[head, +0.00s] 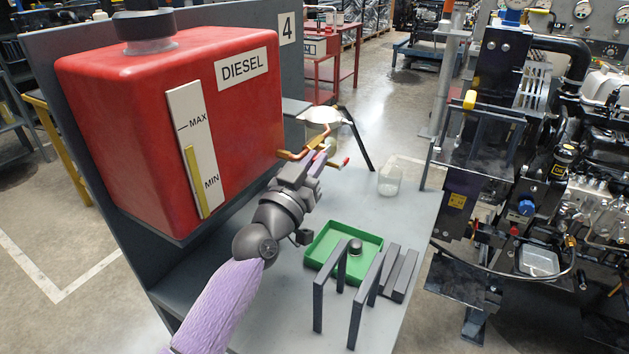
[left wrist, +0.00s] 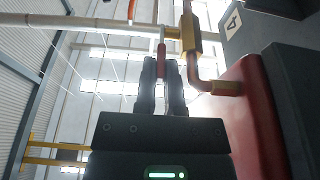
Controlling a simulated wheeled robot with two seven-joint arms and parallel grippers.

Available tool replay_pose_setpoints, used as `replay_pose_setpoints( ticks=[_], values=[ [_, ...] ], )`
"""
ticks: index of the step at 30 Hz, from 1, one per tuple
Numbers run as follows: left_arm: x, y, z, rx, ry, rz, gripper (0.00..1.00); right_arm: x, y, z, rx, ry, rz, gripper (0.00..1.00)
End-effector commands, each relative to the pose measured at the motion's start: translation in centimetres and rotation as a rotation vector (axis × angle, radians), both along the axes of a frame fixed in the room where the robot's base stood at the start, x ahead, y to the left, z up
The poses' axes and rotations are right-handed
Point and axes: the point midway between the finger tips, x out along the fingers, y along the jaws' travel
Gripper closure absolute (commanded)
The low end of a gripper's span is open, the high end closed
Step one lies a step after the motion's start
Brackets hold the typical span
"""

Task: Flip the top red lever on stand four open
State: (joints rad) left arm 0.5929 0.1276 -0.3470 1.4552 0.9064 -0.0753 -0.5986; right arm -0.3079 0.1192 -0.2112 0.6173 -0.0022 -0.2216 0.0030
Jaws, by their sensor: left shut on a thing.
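A grey stand panel carries the number 4 sign (head: 287,28); the sign also shows in the wrist view (left wrist: 233,21). Copper pipe (head: 290,155) comes from the red diesel tank (head: 130,130) to a brass valve, clear in the wrist view (left wrist: 190,35). My left gripper (head: 326,150) reaches the valve area from the front. In the wrist view its fingers are shut on a red lever (left wrist: 162,52). A second red lever end (left wrist: 131,10) shows farther off, and a red tip (head: 346,161) shows right of my gripper. My right gripper is out of view.
A green tray (head: 318,247) and dark bars (head: 399,273) lie on the grey bench below. A clear beaker (head: 389,177) stands at its right side. The tank is close left of my arm. A diesel engine (head: 590,200) stands beyond on the right.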

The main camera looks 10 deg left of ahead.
Motion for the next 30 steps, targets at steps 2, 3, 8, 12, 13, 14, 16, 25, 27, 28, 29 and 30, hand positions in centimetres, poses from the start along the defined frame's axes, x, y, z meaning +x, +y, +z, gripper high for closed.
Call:
replay_pose_setpoints(
  ticks=[2, 3, 8, 12, 13, 14, 16, 25, 27, 28, 29, 30],
  values=[
    [0.0, 0.0, -0.3, -0.001, -0.003, -0.001, 1.00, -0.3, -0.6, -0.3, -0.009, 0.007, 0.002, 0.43],
    [0.0, 0.0, -0.2, -0.002, -0.003, -0.001, 1.00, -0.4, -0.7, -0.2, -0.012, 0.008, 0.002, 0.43],
    [0.0, 0.0, -0.1, -0.002, -0.003, -0.001, 1.00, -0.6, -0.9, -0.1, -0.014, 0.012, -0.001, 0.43],
    [0.0, 0.0, -0.1, -0.001, -0.002, -0.001, 0.74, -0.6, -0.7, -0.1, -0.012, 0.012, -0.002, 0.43],
    [0.0, 0.0, -0.1, -0.001, -0.002, -0.001, 0.74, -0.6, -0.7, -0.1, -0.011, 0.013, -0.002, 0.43],
    [0.0, 0.0, -0.1, -0.001, -0.002, -0.001, 0.74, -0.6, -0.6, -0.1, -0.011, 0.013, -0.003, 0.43],
    [0.0, 0.0, -0.1, -0.001, -0.002, -0.001, 0.74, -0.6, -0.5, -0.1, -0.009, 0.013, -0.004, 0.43],
    [-1.6, 0.7, -0.4, 0.001, -0.001, -0.001, 0.74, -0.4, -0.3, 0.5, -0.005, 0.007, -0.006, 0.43],
    [-2.9, 1.2, -0.8, 0.001, 0.000, -0.001, 0.74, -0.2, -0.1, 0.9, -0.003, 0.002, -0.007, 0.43],
    [-3.5, 1.4, -1.0, 0.001, -0.001, -0.001, 0.74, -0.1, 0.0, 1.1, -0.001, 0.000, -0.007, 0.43],
    [-4.1, 1.7, -1.2, 0.001, -0.001, -0.001, 0.74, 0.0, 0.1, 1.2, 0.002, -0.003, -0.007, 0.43],
    [-4.9, 2.0, -1.4, 0.002, -0.001, -0.001, 0.74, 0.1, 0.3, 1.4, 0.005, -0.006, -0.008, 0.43]
  ],
)
